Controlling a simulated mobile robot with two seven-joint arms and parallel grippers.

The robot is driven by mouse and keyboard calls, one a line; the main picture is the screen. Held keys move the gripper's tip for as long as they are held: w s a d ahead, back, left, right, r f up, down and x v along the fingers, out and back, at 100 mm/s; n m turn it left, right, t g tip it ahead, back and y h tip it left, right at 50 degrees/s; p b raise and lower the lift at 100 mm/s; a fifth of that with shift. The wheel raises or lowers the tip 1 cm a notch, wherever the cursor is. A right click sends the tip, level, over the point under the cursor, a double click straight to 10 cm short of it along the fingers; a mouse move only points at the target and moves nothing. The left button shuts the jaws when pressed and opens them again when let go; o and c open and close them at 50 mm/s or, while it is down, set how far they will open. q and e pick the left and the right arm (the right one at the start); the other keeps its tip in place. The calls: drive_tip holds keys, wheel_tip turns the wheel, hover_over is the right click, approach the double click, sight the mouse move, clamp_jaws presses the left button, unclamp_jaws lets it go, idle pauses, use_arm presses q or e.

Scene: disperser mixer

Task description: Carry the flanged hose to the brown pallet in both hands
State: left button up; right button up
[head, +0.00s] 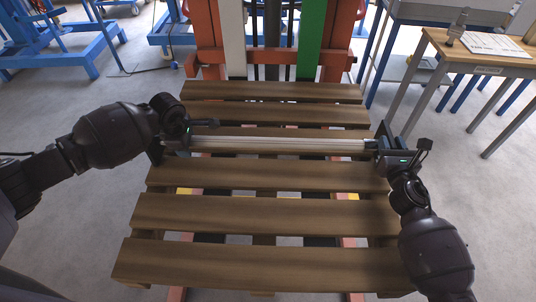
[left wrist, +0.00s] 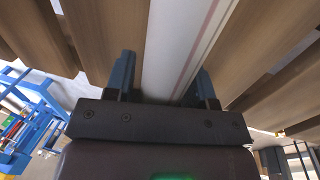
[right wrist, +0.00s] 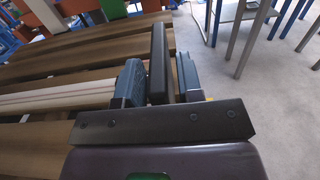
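The flanged hose (head: 280,145) is a long pale tube lying level, left to right, over the far half of the brown pallet (head: 250,215). A dark flange plate stands at its right end; it shows in the right wrist view (right wrist: 160,60). My left gripper (head: 178,142) is at the hose's left end, its fingers on either side of the tube (left wrist: 180,45) in the left wrist view. I cannot tell whether the hose touches the slats.
An orange lift frame (head: 207,40) with white and green uprights stands behind the pallet. A wooden-topped workbench (head: 480,55) is at the far right, blue stands (head: 60,45) at the far left. Grey floor is open on both sides of the pallet.

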use_arm(q)
drive_tip(key=shift+o, duration=0.5)
drive_tip(key=shift+r, duration=0.1)
use_arm(e)
drive_tip(key=shift+o, duration=0.4)
use_arm(q)
wheel_tip(320, 180, up, 12)
drive_tip(key=s, duration=0.2)
drive_tip(key=shift+s, duration=0.15)
use_arm(e)
drive_tip(key=s, duration=1.2)
drive_tip(key=shift+d, duration=0.3)
use_arm(q)
drive_tip(key=shift+f, duration=0.2)
